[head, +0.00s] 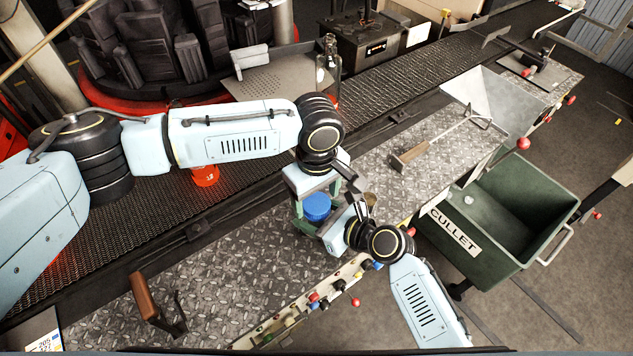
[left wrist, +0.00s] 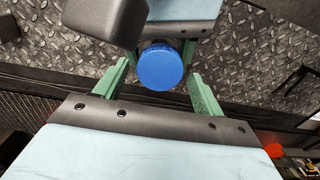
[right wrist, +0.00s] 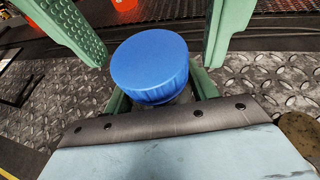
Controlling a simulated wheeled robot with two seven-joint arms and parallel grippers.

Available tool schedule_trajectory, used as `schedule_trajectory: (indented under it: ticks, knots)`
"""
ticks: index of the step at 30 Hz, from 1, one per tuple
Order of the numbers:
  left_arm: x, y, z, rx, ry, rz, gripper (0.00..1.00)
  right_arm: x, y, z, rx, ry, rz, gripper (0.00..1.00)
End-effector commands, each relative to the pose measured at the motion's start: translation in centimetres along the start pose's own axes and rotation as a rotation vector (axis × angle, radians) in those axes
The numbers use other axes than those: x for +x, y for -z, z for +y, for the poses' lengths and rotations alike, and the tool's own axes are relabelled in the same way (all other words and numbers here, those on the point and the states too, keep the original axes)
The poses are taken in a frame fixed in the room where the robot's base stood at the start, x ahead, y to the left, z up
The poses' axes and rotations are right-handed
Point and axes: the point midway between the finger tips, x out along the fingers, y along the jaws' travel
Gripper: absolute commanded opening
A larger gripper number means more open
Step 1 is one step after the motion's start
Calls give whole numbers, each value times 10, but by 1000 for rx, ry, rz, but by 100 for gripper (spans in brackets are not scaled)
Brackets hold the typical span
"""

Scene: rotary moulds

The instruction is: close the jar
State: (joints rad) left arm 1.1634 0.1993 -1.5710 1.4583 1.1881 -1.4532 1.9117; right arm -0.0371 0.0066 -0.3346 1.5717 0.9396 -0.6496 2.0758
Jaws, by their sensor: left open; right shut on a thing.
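A blue ribbed lid (head: 316,206) sits on top of the jar, level or nearly so; whether it is fully seated cannot be told. A small greyish part of the jar (right wrist: 178,98) shows under the lid in the right wrist view. My right gripper (right wrist: 160,92) is shut on the jar's body below the lid. My left gripper (left wrist: 158,70) is open, its green fingers apart on either side of the lid, with gaps between. The lid also shows in the left wrist view (left wrist: 158,66). Most of the jar is hidden by the lid and my grippers.
The diamond-plate bench (head: 220,270) is mostly clear. A wooden-handled tool (head: 146,298) lies front left, and a long tool (head: 440,140) lies to the right. A green cullet bin (head: 520,200) stands right.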

Motion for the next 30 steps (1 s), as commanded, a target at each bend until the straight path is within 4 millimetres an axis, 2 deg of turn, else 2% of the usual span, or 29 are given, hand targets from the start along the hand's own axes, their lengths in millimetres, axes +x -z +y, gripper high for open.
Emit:
schedule_trajectory:
  ticks: [4,13,23,26,30]
  knots:
    - [9,0,0,0,0,0,69,0,-1,0,0,0,-1,0]
    - [10,0,0,0,0,0,68,0,-1,0,0,0,-1,0]
    - [10,0,0,0,0,1,25,0,-1,0,0,1,-1,0]
    - [10,0,0,8,0,0,23,0,-1,0,0,1,-1,0]
    - [10,0,0,126,0,0,23,0,-1,0,0,1,-1,0]
